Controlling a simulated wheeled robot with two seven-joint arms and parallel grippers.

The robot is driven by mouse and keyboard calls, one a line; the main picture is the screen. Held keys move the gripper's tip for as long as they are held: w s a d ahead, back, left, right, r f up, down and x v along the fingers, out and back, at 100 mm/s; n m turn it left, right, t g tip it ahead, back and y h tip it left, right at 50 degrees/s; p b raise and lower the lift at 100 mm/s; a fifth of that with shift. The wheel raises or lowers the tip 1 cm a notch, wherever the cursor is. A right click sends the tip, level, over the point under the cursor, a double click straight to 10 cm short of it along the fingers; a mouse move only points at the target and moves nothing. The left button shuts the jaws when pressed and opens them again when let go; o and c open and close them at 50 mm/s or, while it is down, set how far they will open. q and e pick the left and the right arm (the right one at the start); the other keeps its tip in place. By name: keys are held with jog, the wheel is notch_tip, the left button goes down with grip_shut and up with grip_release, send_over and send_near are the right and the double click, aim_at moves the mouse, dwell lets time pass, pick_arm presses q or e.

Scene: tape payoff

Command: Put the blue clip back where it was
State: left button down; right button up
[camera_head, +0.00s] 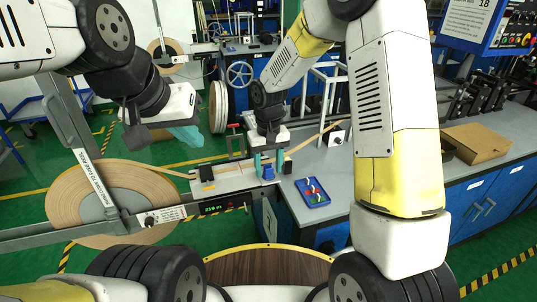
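The blue clip (268,173) sits on the end of the light metal rail beside the tape path, low between the two teal fingers of my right gripper (269,164). Those fingers stand apart, with what looks like a small gap on each side of the clip. My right gripper points down. My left gripper (186,138) is off to the left, above the big tape roll (80,205), away from the clip. Its teal fingers overlap in this view, so their opening cannot be told, and nothing is seen held there.
A blue tray (322,200) with small red, green and white pieces lies on the grey bench (345,160) to the right. Tan tape (170,172) runs from the roll to the rail. A dark block (206,173) stands on the rail. A cardboard box (475,143) is further right.

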aim_at(269, 166)
notch_tip(269, 166, up, 12)
jog(key=s+d+r+m+t+y, duration=0.1)
jog(key=s+d+r+t, duration=0.2)
jog(key=s+d+r, duration=0.65)
jog(key=s+d+r+m+t, duration=0.1)
jog(key=s+d, duration=0.1)
jog(key=s, duration=0.3)
jog(key=s+d+r+m+t+y, duration=0.1)
jog(key=s+d+t, duration=0.1)
jog(key=s, duration=0.3)
jog(key=shift+d, duration=0.35)
